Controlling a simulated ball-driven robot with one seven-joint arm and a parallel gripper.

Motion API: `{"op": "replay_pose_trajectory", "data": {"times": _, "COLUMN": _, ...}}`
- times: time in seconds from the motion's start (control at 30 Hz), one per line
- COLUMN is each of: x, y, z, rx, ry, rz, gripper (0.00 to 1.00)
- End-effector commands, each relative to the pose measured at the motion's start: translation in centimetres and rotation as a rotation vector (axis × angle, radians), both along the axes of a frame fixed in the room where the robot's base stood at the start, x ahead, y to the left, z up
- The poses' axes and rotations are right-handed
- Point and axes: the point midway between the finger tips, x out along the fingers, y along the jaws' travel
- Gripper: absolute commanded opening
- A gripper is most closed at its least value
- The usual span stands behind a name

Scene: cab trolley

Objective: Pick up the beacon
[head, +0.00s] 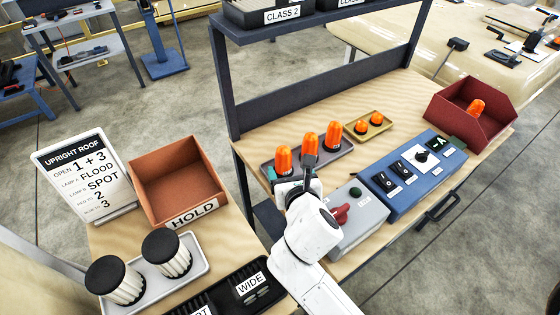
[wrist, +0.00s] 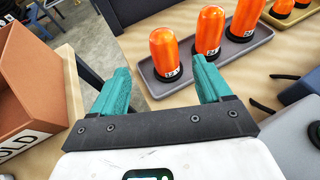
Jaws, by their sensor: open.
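Three orange beacons with black bases stand upright on a grey tray (head: 350,146). The left beacon (head: 283,159), the middle beacon (head: 310,143) and the right beacon (head: 333,134) form a row. In the wrist view the left beacon (wrist: 164,52) shows between my teal fingertips, beyond them, with a label low on its front. The middle beacon (wrist: 209,30) and the right beacon (wrist: 245,18) stand to its right. My gripper (wrist: 160,78) is open and empty, at the near left of the tray. In the head view my wrist partly hides the tray.
A yellow tray (head: 358,138) holds two small orange beacons. A red bin (head: 453,125) holds another. A grey box with a red knob (head: 358,222) and a blue switch panel (head: 412,170) stand right of my arm. A brown HOLD bin (head: 178,180) and a sign (head: 84,175) stand left.

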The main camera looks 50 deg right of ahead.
Motion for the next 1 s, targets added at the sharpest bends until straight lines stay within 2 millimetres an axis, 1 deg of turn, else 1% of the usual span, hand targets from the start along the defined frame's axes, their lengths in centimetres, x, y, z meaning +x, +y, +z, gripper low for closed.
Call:
{"op": "replay_pose_trajectory", "data": {"times": 0.13, "x": 1.5, "y": -1.1, "z": -1.1, "rx": -0.006, "ry": 0.0, "rz": 0.003, "gripper": 0.78}}
{"op": "replay_pose_trajectory", "data": {"times": 0.3, "x": 3.3, "y": -2.5, "z": -2.0, "rx": -0.005, "ry": -0.001, "rz": 0.003, "gripper": 0.78}}
{"op": "replay_pose_trajectory", "data": {"times": 0.57, "x": 4.3, "y": -3.6, "z": -2.6, "rx": -0.003, "ry": 0.0, "rz": 0.002, "gripper": 0.78}}
{"op": "replay_pose_trajectory", "data": {"times": 0.8, "x": 6.0, "y": -5.6, "z": -3.9, "rx": -0.004, "ry": -0.001, "rz": 0.001, "gripper": 0.78}}
{"op": "replay_pose_trajectory", "data": {"times": 1.0, "x": 7.1, "y": -6.4, "z": -4.2, "rx": -0.003, "ry": 0.0, "rz": 0.003, "gripper": 0.78}}
